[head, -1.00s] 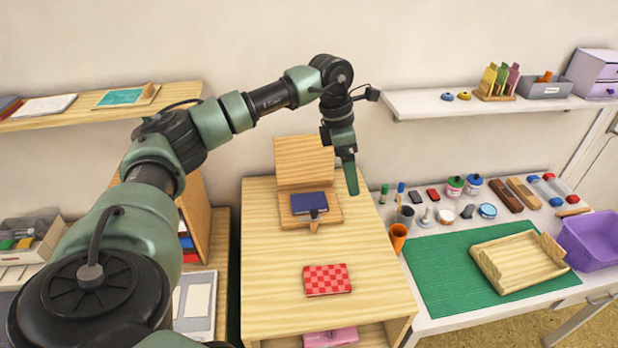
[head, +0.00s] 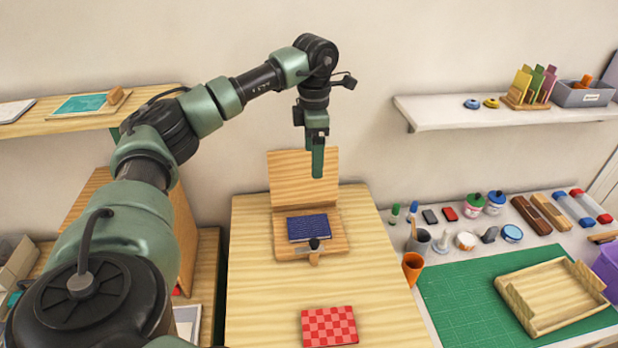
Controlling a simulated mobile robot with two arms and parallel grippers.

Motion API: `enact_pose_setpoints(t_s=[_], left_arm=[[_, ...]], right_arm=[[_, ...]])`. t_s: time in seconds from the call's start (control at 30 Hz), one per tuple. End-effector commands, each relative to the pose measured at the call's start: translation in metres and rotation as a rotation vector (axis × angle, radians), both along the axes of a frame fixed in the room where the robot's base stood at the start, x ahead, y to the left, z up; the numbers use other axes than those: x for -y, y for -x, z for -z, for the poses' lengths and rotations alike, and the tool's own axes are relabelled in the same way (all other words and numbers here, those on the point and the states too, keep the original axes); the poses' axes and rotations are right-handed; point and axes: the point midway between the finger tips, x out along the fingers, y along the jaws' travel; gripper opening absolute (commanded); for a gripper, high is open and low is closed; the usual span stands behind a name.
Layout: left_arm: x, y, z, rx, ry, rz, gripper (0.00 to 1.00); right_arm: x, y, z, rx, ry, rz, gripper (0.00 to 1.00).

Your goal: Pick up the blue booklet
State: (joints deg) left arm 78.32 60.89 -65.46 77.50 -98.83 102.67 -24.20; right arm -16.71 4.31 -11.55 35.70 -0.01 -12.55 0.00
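The blue booklet (head: 306,226) lies flat on a wooden stand (head: 284,251) with a raised back board (head: 300,185), on the light wooden table. A small black-knobbed piece (head: 314,244) at the stand's front overlaps the booklet's near edge in the view. My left gripper (head: 317,163) points down and shows in front of the back board, above the booklet in the picture and apart from it. Its fingers are seen nearly edge-on, so I cannot tell their gap. Nothing shows held in it. My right gripper is not in view.
A red checkered booklet (head: 329,326) lies nearer on the same table (head: 262,290). To the right, a worktop holds an orange cup (head: 413,268), a green mat (head: 455,305), a wooden tray (head: 540,322) and small jars. A white shelf (head: 440,118) is on the wall.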

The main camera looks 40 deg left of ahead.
Motion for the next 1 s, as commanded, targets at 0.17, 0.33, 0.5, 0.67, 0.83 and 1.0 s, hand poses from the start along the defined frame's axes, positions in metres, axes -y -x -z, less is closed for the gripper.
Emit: enact_pose_setpoints(t_s=[0.17, 0.33, 0.5, 0.67, 0.83, 1.0], left_arm=[[0.0, 0.0, 0.038, 0.0, 0.0, 0.001, 0.88], [0.0, 0.0, 0.081, -0.001, 0.001, 0.001, 0.88], [0.0, 0.0, 0.129, 0.001, 0.001, 0.001, 0.88], [0.0, 0.0, 0.153, 0.001, 0.001, 0.001, 0.88], [0.0, 0.0, 0.162, -0.001, 0.001, 0.0, 0.88], [0.0, 0.001, 0.178, -0.003, 0.0, 0.0, 0.88]], right_arm=[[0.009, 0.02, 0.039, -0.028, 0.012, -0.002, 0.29], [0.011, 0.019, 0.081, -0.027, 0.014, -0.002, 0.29], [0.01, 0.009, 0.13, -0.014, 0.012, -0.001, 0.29], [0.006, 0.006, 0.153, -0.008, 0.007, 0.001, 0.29], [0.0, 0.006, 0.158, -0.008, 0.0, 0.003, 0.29], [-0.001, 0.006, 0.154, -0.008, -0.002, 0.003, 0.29]])
